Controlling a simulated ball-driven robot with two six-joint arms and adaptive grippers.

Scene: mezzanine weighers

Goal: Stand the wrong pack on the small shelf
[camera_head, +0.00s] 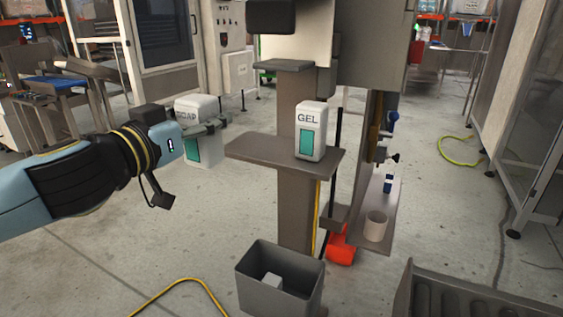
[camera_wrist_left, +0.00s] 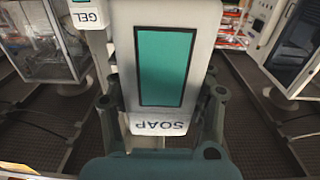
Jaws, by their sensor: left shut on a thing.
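My left gripper (camera_head: 213,124) is shut on a white pack marked SOAP (camera_head: 206,155) with a teal panel. It holds the pack upright in the air, left of the brown shelf and apart from it. In the left wrist view the SOAP pack (camera_wrist_left: 166,65) fills the middle, between the fingers (camera_wrist_left: 163,115), its lettering upside down. A similar white pack marked GEL (camera_head: 311,135) stands upright on the brown shelf (camera_head: 262,150) on the column. The GEL pack also shows at the upper left of the wrist view (camera_wrist_left: 88,17). My right gripper is not in view.
A smaller dark plate (camera_head: 284,65) sits higher on the column, bare. A grey open bin (camera_head: 280,291) with a light block inside stands below. A narrow side board (camera_head: 372,215) holds a cup (camera_head: 375,226). The brown shelf is free left of the GEL pack.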

